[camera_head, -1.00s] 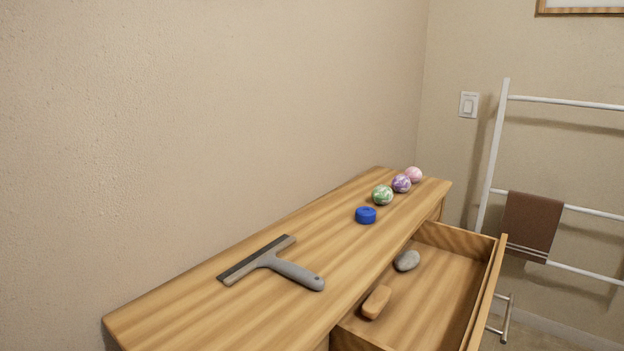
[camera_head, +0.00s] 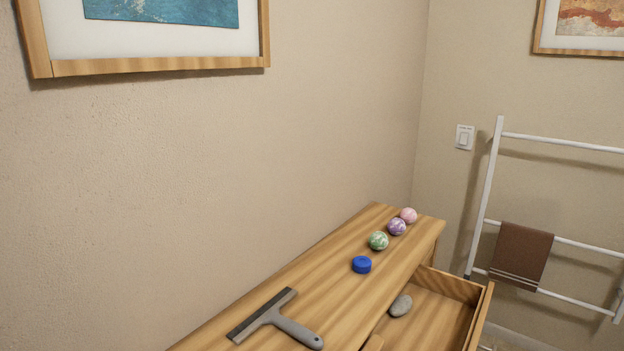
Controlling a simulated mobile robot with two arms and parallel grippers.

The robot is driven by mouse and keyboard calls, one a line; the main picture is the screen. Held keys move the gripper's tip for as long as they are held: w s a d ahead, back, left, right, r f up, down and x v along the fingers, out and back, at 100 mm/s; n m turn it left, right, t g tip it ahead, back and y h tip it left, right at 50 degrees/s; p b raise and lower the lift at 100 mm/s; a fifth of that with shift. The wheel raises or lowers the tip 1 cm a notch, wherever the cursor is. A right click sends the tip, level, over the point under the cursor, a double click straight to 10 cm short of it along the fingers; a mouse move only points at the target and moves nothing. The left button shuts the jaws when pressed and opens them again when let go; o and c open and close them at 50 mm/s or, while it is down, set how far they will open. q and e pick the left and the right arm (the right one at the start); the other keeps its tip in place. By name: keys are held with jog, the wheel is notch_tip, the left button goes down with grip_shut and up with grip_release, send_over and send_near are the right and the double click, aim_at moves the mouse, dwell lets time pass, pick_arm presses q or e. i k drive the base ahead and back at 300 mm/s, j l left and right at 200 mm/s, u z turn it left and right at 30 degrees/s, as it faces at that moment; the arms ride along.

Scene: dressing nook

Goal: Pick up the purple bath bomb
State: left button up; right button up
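The purple bath bomb (camera_head: 397,227) is a purple and white marbled ball on the wooden dresser top (camera_head: 325,270), near its far end. It sits between a green and white ball (camera_head: 378,241), nearer to me, and a pink ball (camera_head: 408,215), farther back. Neither of my grippers shows in the head view.
A blue round object (camera_head: 362,264) and a grey squeegee (camera_head: 275,318) lie nearer on the dresser top. The open drawer (camera_head: 440,312) juts out to the right, holding a grey stone (camera_head: 400,305). A white towel ladder (camera_head: 487,190) with a brown towel (camera_head: 520,254) stands at the right.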

aim_at(396, 226)
jog(key=i+l+z, duration=0.1)
jog(key=l+z, duration=0.25)
jog(key=i+l+z, duration=0.15)
jog(key=l+z, duration=0.25)
